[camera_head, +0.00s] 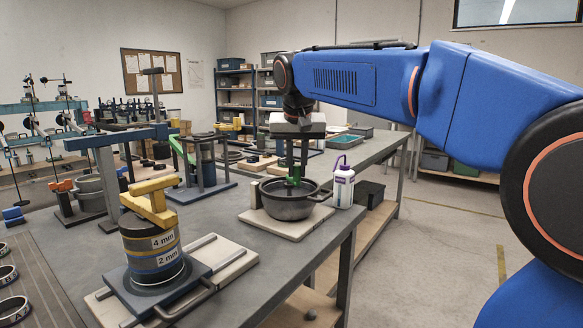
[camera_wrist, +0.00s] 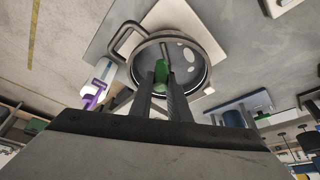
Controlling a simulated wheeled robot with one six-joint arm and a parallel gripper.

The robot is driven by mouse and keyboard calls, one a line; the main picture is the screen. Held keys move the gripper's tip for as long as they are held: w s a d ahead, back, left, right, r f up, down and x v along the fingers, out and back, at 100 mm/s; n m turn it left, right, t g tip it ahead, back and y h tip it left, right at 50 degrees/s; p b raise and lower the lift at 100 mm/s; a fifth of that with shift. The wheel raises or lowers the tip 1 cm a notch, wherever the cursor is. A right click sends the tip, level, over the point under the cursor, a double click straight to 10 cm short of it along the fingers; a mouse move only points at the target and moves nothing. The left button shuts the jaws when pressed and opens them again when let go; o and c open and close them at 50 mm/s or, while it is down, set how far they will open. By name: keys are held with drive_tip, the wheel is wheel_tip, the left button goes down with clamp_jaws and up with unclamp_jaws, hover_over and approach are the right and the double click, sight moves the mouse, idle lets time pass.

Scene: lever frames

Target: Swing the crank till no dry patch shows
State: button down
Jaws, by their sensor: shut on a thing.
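A dark round pot (camera_head: 284,211) with loop handles stands on a pale board (camera_head: 283,229) on the bench. It also shows in the wrist view (camera_wrist: 207,75). A green grip (camera_head: 293,181), apparently the crank's handle, stands upright over the pot; in the wrist view the green grip (camera_wrist: 160,73) is between my fingers. My gripper (camera_head: 292,172) points down and is shut on it; its dark fingers (camera_wrist: 161,84) hide part of the pot's inside. A few pale patches (camera_wrist: 188,56) show on the dark pot floor, right of the grip. The crank's lower parts are mostly hidden.
A white bottle with a purple cap (camera_head: 342,184) stands close to the pot's right. A yellow-topped cylinder (camera_head: 152,245) on a board stands front left. A green-armed stand (camera_head: 205,165) is behind left. The bench's right edge is near.

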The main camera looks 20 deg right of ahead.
drive_tip(key=n, duration=0.1)
drive_tip(key=d+n+y, duration=0.1)
drive_tip(key=shift+w+d+n, duration=0.15)
drive_tip(key=shift+d+n, duration=0.1)
drive_tip(key=shift+n, duration=0.15)
drive_tip(key=n, duration=0.1)
drive_tip(key=d+n+y, duration=0.1)
drive_tip(key=shift+w+n, duration=0.3)
drive_tip(key=shift+n, duration=0.1)
drive_tip(key=n, duration=0.1)
drive_tip(key=w+d+n+y, duration=0.1)
drive_tip(key=n, duration=0.1)
drive_tip(key=n+y, duration=0.1)
drive_tip(key=n, duration=0.1)
drive_tip(key=shift+w+d+g, duration=0.4)
drive_tip(key=n, duration=0.2)
drive_tip(key=w+n+g+y, duration=0.1)
drive_tip(key=n, duration=0.1)
drive_tip(key=w+n, duration=0.1)
drive_tip(key=shift+w+d+n+g+y, duration=0.15)
drive_tip(key=shift+d+n+g+y, duration=0.15)
drive_tip(key=shift+n, duration=0.1)
drive_tip(key=shift+w+a+n+g, duration=0.1)
drive_tip(key=shift+w+n+g, duration=0.4)
drive_tip(key=shift+n, duration=0.7)
drive_tip(key=shift+w+a+n+g, duration=0.1)
drive_tip(key=shift+w+n+g, duration=0.35)
drive_tip(key=shift+n, duration=0.75)
